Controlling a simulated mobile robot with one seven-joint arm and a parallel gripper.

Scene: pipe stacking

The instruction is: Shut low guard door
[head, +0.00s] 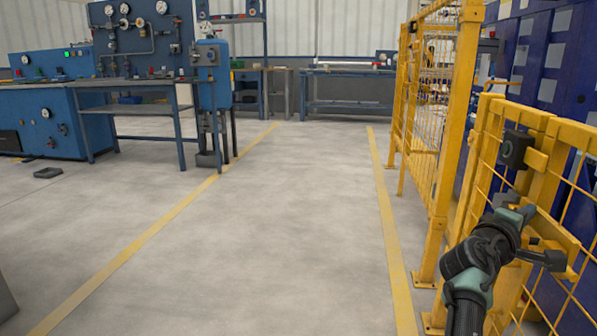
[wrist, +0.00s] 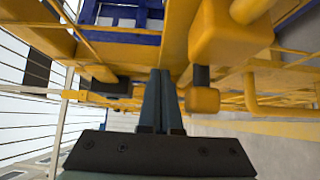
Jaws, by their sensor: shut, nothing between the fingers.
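The low guard door (head: 548,185) is a yellow frame with wire mesh at the right of the head view. A black latch box (head: 515,149) sits near its top rail. I cannot tell how far open the door stands. My gripper (wrist: 161,75) is shut and empty in the wrist view, its dark fingers pointing in among yellow bars. A yellow block (wrist: 202,100) with a black stem is close to the right of the fingers; I cannot tell if they touch. In the head view my arm reaches against the door's mesh, and the fingertips are not clearly seen.
A tall yellow mesh fence (head: 437,120) stands beyond the low door, with a dark blue rack (head: 545,60) behind it. The grey floor (head: 290,220) is clear between yellow floor lines. Blue workbenches (head: 130,85) stand at the left and a blue bench (head: 350,105) at the back.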

